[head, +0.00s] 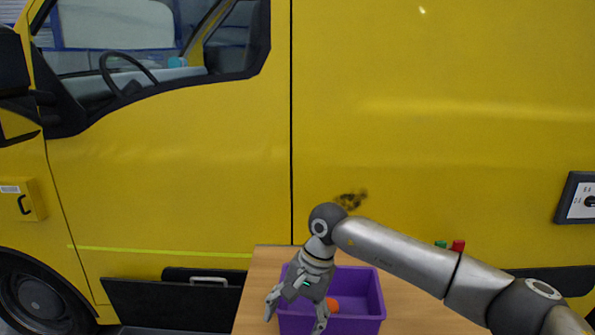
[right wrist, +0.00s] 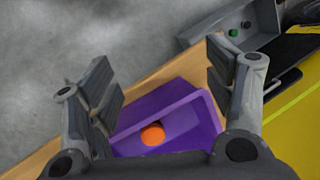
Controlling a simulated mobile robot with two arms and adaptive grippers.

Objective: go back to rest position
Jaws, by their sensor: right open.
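My right gripper (head: 297,312) is open, pointing down over the left part of a purple bin (head: 372,325) on a wooden table (head: 262,270). An orange ball (head: 332,305) lies inside the bin, partly hidden by the gripper. In the right wrist view, the open fingers (right wrist: 163,80) stand apart with nothing between them. The purple bin (right wrist: 185,85) and the orange ball (right wrist: 152,134) show beyond them, the ball clear of both fingers. My left gripper is not in view.
A yellow van (head: 180,190) fills the background close behind the table. A green piece (head: 441,243) and a red piece (head: 458,246) show just behind my right arm. In the right wrist view, a grey box (right wrist: 262,25) carries a green piece. Grey floor (right wrist: 50,60) lies beside the table.

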